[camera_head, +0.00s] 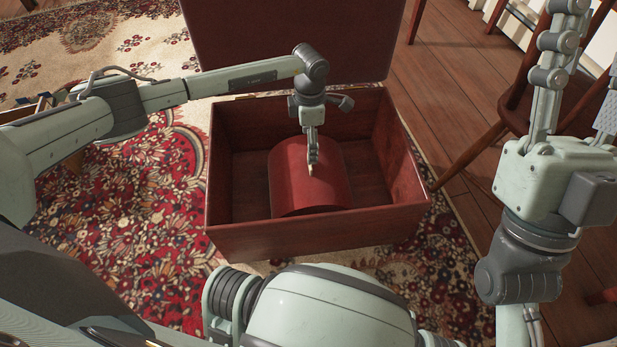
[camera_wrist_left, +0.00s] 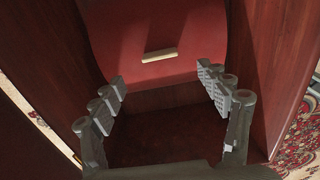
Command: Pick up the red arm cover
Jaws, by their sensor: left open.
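The red arm cover (camera_head: 291,184) is a curved red piece lying inside an open dark-red wooden chest (camera_head: 320,234). It also shows in the left wrist view (camera_wrist_left: 125,35), with a small pale bar (camera_wrist_left: 160,55) on its surface. My left gripper (camera_head: 312,165) points down into the chest, over the cover. In the left wrist view its fingers (camera_wrist_left: 162,80) are spread, with the pale bar ahead between them and nothing held. Contact with the cover cannot be told. My right gripper (camera_head: 588,60) is raised at the right edge, fingers apart and empty, partly cut off by the frame.
The chest's lid (camera_head: 285,40) stands open at the back. The chest walls rise around the cover. Wooden chairs (camera_head: 505,115) stand at the right on a plank floor (camera_head: 445,75). A patterned rug (camera_head: 130,220) lies on the left.

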